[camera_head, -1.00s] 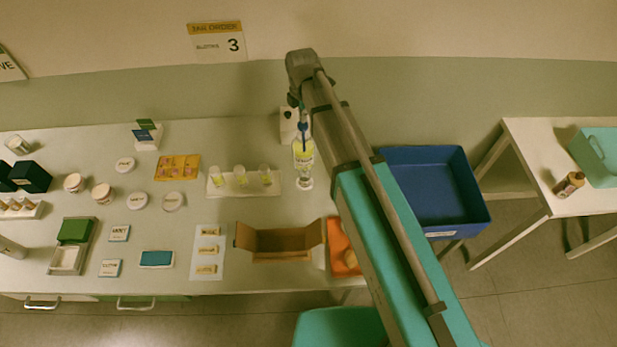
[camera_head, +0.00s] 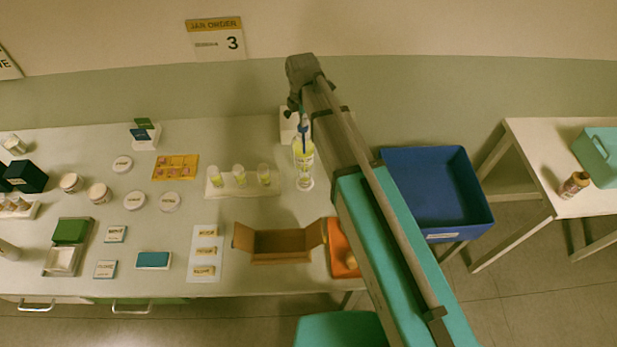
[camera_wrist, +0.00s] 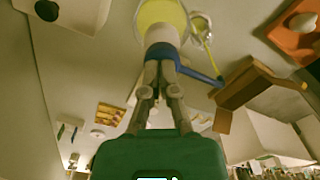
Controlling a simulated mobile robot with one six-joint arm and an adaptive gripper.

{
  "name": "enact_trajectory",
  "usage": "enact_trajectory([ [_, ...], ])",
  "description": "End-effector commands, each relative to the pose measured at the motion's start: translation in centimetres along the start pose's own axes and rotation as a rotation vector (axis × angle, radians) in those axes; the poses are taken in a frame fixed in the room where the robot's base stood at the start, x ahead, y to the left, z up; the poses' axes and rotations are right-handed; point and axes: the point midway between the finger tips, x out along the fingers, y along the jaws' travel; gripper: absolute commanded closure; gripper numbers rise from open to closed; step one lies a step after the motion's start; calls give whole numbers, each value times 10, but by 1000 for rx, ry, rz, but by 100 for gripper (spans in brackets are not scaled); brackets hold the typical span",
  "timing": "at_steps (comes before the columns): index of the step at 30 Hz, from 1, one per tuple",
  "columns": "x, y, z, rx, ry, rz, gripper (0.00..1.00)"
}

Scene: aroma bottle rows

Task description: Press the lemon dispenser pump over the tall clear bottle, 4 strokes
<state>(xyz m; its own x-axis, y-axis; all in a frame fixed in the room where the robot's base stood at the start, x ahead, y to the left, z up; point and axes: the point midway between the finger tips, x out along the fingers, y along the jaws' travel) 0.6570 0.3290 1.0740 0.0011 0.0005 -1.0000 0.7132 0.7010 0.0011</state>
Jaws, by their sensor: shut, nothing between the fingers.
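The lemon dispenser (camera_head: 303,156) is a bottle of yellow liquid with a blue pump head (camera_head: 304,125), standing near the back of the table. In the wrist view its yellow body (camera_wrist: 160,14) and blue pump head (camera_wrist: 181,67) lie straight beyond my fingers. My gripper (camera_wrist: 160,66) is shut and empty, its fingertips at the pump head; whether they touch it I cannot tell. The blue spout reaches out to the right there. The clear bottle (camera_wrist: 203,32) stands beside the dispenser with some yellow in it; it also shows low in front in the head view (camera_head: 305,184). My arm hides the gripper there.
A white tray with several small yellow-filled glasses (camera_head: 238,177) stands left of the dispenser. An open cardboard box (camera_head: 280,246) and orange tray (camera_head: 341,244) are in front. A blue bin (camera_head: 436,195) is at the right, and a white box (camera_head: 288,124) behind.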

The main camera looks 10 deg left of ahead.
Motion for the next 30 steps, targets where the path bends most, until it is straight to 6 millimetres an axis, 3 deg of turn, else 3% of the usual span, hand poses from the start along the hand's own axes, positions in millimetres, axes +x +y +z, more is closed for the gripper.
enact_trajectory([
  [11, -4, -1, 0, 0, 1, -2, 100],
  [30, -32, 0, 0, 0, 0, -1, 100],
])
